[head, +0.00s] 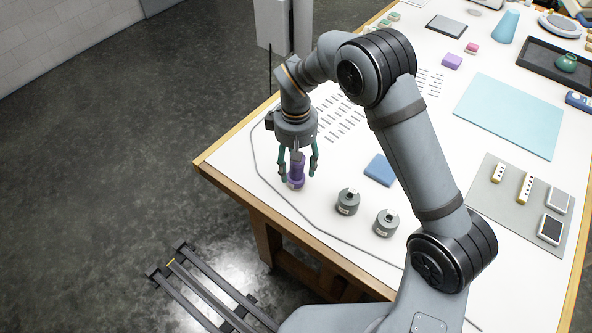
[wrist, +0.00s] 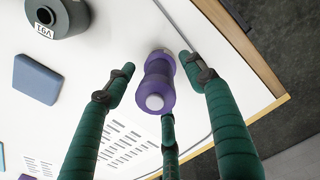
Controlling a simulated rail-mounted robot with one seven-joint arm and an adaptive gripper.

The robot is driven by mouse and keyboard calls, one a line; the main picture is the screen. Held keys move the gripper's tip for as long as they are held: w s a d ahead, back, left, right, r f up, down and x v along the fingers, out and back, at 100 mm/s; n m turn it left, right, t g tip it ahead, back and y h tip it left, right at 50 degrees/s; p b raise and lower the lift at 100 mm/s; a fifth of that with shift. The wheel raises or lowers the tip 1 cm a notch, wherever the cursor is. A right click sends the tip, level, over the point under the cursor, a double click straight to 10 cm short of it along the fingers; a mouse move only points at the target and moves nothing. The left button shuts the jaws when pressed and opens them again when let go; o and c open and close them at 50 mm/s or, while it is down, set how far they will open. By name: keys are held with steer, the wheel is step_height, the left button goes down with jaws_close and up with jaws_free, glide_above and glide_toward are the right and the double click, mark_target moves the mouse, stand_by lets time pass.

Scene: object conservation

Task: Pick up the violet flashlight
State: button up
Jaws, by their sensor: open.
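The violet flashlight (head: 297,169) stands upright on the white table near its left corner. In the wrist view the flashlight (wrist: 158,84) is seen from above, with a pale round end facing the camera. My gripper (head: 298,176) points down over it with its green fingers open. In the wrist view the fingers of my gripper (wrist: 157,80) are spread around the flashlight, with gaps visible at its left and right. I cannot tell whether the third finger, below it in that view, touches it.
Two grey cylindrical weights (head: 348,201) (head: 387,222) and a blue block (head: 380,169) stand to the right. A grey cable (head: 259,166) runs along the table edge. The wooden table edge (head: 222,186) is close on the left, with open floor beyond.

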steer(key=shift+c, duration=0.5)
jaws_close()
